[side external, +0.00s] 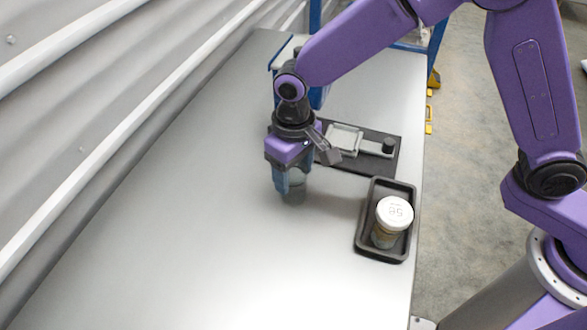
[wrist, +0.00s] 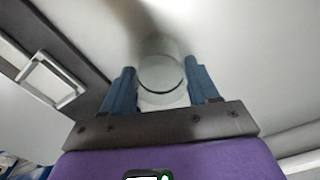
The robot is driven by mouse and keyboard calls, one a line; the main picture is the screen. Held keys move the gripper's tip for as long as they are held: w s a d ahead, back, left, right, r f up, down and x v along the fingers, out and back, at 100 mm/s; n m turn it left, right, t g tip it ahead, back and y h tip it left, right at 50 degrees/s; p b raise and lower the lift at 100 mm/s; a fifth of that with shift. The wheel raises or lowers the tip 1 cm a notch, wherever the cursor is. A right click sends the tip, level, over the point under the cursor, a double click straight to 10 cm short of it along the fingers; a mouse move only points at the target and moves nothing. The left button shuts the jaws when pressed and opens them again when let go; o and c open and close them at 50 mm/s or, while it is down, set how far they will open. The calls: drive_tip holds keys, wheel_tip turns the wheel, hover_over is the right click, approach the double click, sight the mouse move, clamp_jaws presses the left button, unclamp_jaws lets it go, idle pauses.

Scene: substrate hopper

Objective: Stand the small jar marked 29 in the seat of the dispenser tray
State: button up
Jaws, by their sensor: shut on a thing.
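My gripper (side external: 291,186) is shut on a small clear jar (side external: 298,184), low over the bare table. In the wrist view, the jar (wrist: 162,82) sits between the two blue fingers; I see its round outline and no number. I cannot tell whether its base touches the table. A dark plate (side external: 345,165) with a square metal frame (side external: 345,138) lies behind; I cannot tell which part is the dispenser seat.
A black knob (side external: 389,146) stands at the right end of the dark plate. A blue-and-white structure (side external: 288,50) stands at the table's far end. A corrugated wall (side external: 90,100) runs along the left. The front and left of the table (side external: 200,250) are clear.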

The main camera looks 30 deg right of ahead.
drive_tip(key=o, duration=1)
drive_tip(key=shift+f, duration=0.15)
drive_tip(key=shift+c, duration=0.2)
wheel_tip(320, 180, up, 12)
drive_tip(key=shift+r, duration=0.2)
drive_tip(key=s+d+f+n, duration=0.1)
drive_tip(key=s+d+n, duration=0.3)
drive_tip(key=s+d, duration=0.7)
drive_tip(key=s+d+f+n, duration=0.1)
drive_tip(key=s+d+n, duration=0.3)
drive_tip(key=s+d, duration=0.7)
drive_tip(key=d, duration=0.6)
drive_tip(key=shift+s+f, duration=0.3)
drive_tip(key=shift+f, duration=0.1)
